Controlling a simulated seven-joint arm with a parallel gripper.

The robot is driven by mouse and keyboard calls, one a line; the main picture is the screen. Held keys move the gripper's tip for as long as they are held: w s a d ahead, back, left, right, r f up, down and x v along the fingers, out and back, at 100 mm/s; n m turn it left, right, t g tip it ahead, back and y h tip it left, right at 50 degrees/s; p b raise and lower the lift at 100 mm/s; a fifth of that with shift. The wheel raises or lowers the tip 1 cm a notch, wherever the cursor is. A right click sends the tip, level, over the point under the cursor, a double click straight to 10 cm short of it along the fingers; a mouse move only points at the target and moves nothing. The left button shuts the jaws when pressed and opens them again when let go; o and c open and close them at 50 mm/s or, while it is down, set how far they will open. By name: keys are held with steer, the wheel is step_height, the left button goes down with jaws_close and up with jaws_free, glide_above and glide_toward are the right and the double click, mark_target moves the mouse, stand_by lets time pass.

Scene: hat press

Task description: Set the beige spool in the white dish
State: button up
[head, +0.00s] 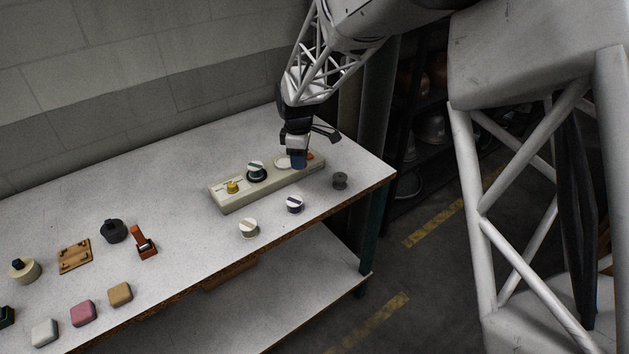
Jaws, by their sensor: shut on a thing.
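My gripper (297,158) points down over the right part of a long beige panel (231,202). It is shut on a small blue thing (299,162), mostly covered by the fingers; I cannot tell its full shape. A round white piece (282,162), perhaps the white dish, lies on the panel just left of the fingertips and is partly hidden. A beige round piece with a dark band (248,228), perhaps the beige spool, stands on the table in front of the panel, apart from my gripper.
The panel bears a yellow knob (232,187), a dark dial (257,172) and an orange-red button (309,156). A whitish round piece (295,204) and a grey spool (340,180) stand near the table's front edge. Several blocks and tools lie at the left.

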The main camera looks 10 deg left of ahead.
step_height(320, 180, up, 2)
steer(key=r+n, duration=0.1)
glide_above(284, 162)
steer(key=shift+f, duration=0.25)
steer(key=shift+s+f, duration=0.1)
steer(key=shift+f, duration=0.1)
steer(key=shift+f, duration=3.2)
steer(key=shift+f, duration=0.6)
steer(key=o, duration=1)
steer(key=shift+r, duration=3.9)
